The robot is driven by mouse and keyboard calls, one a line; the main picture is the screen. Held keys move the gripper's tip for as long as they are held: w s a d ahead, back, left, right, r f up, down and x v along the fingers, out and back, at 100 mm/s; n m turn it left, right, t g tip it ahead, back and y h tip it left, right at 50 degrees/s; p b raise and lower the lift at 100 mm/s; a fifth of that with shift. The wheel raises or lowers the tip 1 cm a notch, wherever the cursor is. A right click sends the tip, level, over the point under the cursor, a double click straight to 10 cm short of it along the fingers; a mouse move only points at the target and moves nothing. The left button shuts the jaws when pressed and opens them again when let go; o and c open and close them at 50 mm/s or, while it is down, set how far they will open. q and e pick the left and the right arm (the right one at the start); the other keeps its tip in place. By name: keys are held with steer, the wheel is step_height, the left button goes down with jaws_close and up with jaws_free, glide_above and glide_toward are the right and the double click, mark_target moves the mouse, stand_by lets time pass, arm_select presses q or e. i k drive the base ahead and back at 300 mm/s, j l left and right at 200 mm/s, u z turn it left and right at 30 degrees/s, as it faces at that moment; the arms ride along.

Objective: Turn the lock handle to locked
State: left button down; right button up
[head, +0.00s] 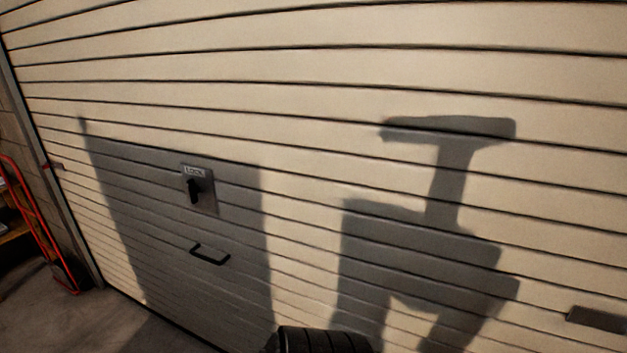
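The lock handle (194,190) is a small black lever on a grey lock plate (209,200) with a "LOCK" label at its top. The plate is fixed to the cream slatted garage door (310,120). The lever hangs roughly straight down from its pivot. The label's small details are too blurred to read. A black pull handle (210,258) sits on the door below the plate. Neither of my grippers is in view, and nothing touches the lever.
A red-framed hand truck or rack (42,225) stands at the far left by the wall. A dark flat plate (597,319) is on the door at lower right. A dark ribbed shape at the bottom edge cannot be identified. Large shadows fall across the door.

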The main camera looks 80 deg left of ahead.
mark_target(193, 189)
steer(key=u, duration=3.6)
